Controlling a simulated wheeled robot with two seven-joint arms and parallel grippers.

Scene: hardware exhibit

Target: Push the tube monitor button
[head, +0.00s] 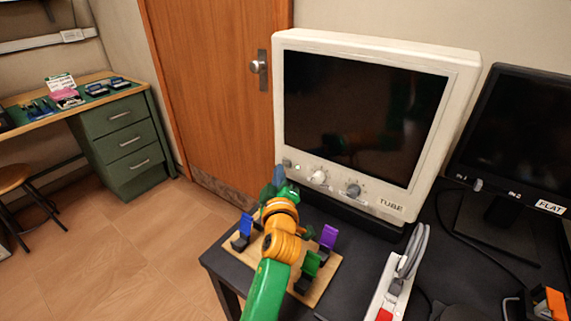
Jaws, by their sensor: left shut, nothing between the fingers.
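The tube monitor (378,115) is a cream box with a dark screen, labelled TUBE, on the black table. A row of controls runs along its lower front: a small button (287,163) at the left, a pale knob (318,177) and a dark knob (353,190). My left gripper (279,174) is shut and empty, its tips close to the button at the monitor's lower left. I cannot tell whether the tips touch it. My right gripper is not in view.
A wooden board (327,279) with blue, purple and green holders lies under my left arm. A flat monitor (521,140) stands at the right. A white device with grey cable (398,282) lies on the black table (448,225). A green desk (122,141) stands far left.

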